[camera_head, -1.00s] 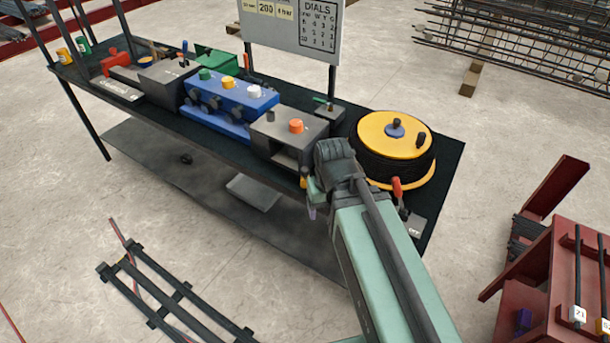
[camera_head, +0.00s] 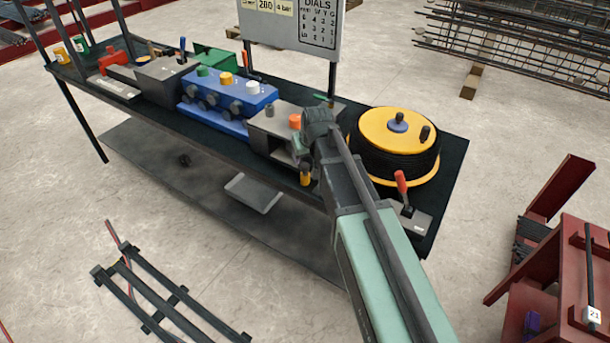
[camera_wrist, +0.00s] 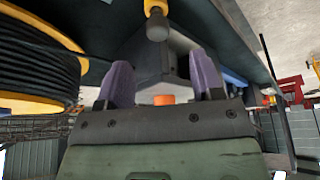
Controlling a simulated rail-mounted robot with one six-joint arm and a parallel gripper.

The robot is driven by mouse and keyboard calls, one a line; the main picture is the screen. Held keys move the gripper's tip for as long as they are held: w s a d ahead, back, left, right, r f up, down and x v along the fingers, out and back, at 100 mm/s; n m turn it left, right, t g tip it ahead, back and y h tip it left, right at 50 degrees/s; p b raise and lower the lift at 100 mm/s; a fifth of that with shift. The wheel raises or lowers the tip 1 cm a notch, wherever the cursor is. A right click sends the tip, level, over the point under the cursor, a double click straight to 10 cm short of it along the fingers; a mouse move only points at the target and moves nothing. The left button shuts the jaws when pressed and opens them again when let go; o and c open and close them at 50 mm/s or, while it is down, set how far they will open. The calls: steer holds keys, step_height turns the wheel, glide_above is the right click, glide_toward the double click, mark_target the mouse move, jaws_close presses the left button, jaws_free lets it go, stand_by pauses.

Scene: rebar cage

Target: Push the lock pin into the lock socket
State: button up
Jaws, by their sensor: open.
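A yellow piece with a grey rounded end (camera_wrist: 156,22) is at the top of the wrist view, which looks upside down. It appears to be the lock pin with its socket, but I cannot tell the two apart. A yellow piece (camera_head: 305,178) also shows at the bench's front edge in the head view, just below my wrist. My gripper (camera_wrist: 163,78) is open, with two purple fingers apart and nothing held between them. The yellow piece appears beyond the fingertips, apart from them.
A grey box with an orange knob (camera_head: 294,121) stands left of my wrist on the dark bench (camera_head: 452,160). A yellow-topped cable reel (camera_head: 385,130) and a red-handled lever (camera_head: 402,185) are close on the right. A blue valve block (camera_head: 225,100) stands farther left.

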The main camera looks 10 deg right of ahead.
mark_target(305, 165)
steer(key=b+x, duration=0.1)
steer(key=x, duration=0.2)
steer(key=shift+s, duration=0.2)
steer(key=shift+w+f, duration=0.1)
steer(key=shift+w, duration=0.05)
steer(key=b+x, duration=0.5)
steer(key=shift+d+f, duration=0.15)
steer(key=shift+f, duration=0.05)
steer(key=shift+r, duration=0.25)
jaws_close()
step_height(305, 165, up, 20)
steer(key=p, duration=2)
steer(key=shift+r, duration=0.2)
